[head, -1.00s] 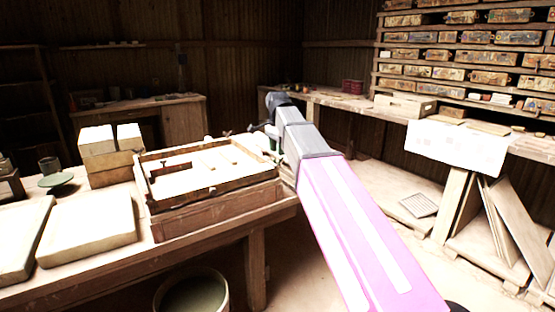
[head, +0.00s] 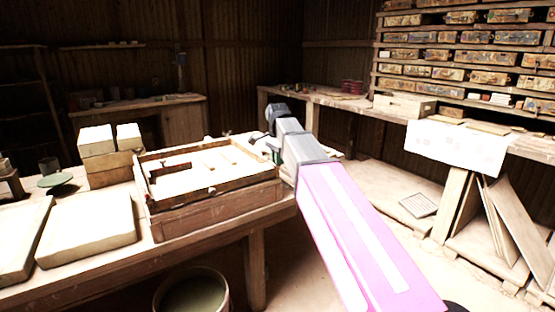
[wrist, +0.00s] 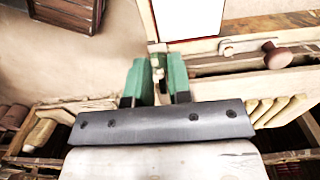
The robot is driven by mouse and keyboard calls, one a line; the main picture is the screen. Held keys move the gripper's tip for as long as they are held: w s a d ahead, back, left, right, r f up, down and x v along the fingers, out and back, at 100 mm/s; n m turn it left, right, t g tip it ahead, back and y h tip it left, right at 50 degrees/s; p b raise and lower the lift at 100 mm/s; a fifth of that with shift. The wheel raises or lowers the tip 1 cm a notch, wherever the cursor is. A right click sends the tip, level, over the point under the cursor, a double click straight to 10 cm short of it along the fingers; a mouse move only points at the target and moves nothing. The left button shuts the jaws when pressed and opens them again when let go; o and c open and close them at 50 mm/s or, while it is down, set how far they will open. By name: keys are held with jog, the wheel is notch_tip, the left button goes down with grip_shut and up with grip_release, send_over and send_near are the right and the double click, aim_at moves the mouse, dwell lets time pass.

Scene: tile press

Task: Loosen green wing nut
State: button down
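My gripper (wrist: 157,66) shows in the wrist view as two green fingers in front of a dark crossbar. A small pale, brass-like piece (wrist: 158,72) stands between the fingers at the edge of the wooden frame. I cannot make out a separate green wing nut; its green may blend with the fingers. I cannot tell whether the fingers press on the small piece or stand just beside it. In the head view the wooden press box (head: 215,200) sits on the bench, and my gripper is at its far right corner, largely hidden by my arm.
A brown knob on a metal rod (wrist: 278,57) lies right of the fingers. Pale slabs (head: 88,228) and stacked blocks (head: 108,160) stand left of the box. A green turntable (head: 55,180) is further left. A bucket (head: 192,292) stands below the bench.

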jog(key=shift+n, duration=0.5)
jog(key=n, duration=0.3)
jog(key=shift+n, duration=0.4)
jog(key=n, duration=0.4)
jog(key=shift+n, duration=0.3)
jog(key=n, duration=0.4)
jog(key=shift+n, duration=2.2)
jog(key=c, duration=1)
grip_release()
jog(key=shift+c, duration=0.2)
